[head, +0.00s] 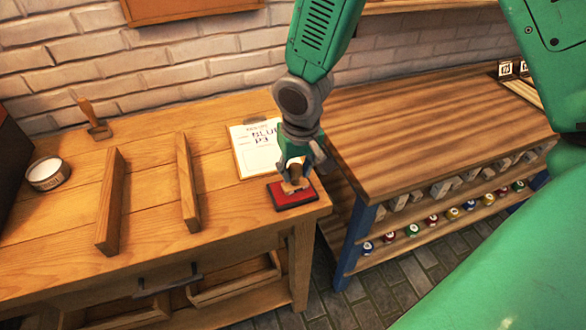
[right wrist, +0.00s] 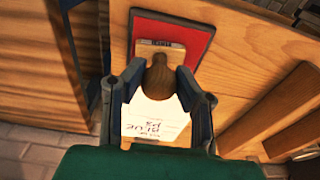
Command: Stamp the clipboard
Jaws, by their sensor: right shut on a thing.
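The clipboard (head: 256,148) lies on the wooden workbench, its white sheet marked "BLUE P3". It also shows in the right wrist view (right wrist: 155,124), partly hidden behind my gripper. A red ink pad (head: 293,194) with a dark edge lies in front of it near the bench's right end. A wooden stamp (head: 294,185) is at the red pad; whether it touches the pad is hard to tell. My right gripper (head: 296,168) is shut on the stamp's rounded handle (right wrist: 158,79), above the pad. My left gripper is not in view.
Two upright wooden boards (head: 110,200) (head: 188,182) stand on the bench. A round tin (head: 48,173) and a wooden-handled tool (head: 95,120) are at left. A second table (head: 430,130) with several small paint pots below stands right, across a narrow gap.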

